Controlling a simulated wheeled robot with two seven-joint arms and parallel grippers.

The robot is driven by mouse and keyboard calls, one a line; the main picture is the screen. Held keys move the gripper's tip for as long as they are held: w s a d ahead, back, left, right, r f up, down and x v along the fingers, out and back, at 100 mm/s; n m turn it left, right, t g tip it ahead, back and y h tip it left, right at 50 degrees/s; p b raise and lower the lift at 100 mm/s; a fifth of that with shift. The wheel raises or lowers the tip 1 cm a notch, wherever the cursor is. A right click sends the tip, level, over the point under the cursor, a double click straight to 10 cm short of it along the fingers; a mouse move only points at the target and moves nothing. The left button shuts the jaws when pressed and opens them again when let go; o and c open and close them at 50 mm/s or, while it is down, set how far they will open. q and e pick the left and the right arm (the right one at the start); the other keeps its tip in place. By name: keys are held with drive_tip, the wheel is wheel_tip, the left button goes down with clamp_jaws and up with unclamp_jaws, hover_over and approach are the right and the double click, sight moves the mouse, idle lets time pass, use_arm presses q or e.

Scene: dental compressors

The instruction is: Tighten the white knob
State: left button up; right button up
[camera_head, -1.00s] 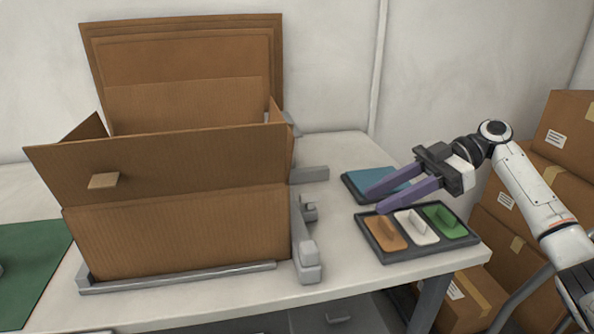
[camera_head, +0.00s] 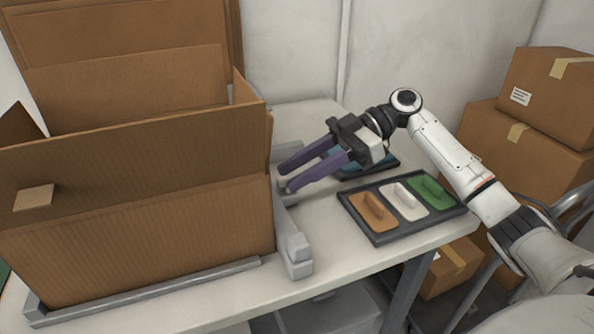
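My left gripper is not in view.
A large open cardboard box (camera_head: 140,220) stands in a grey frame (camera_head: 160,283) on the table (camera_head: 350,258). A blue pad (camera_head: 367,166) lies partly hidden behind my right gripper. Stacked cardboard boxes (camera_head: 540,130) stand at the right.

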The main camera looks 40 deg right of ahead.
drive_tip(key=shift+a, duration=0.2)
drive_tip(key=shift+w, duration=0.1)
drive_tip(key=shift+c, duration=0.2)
clamp_jaws()
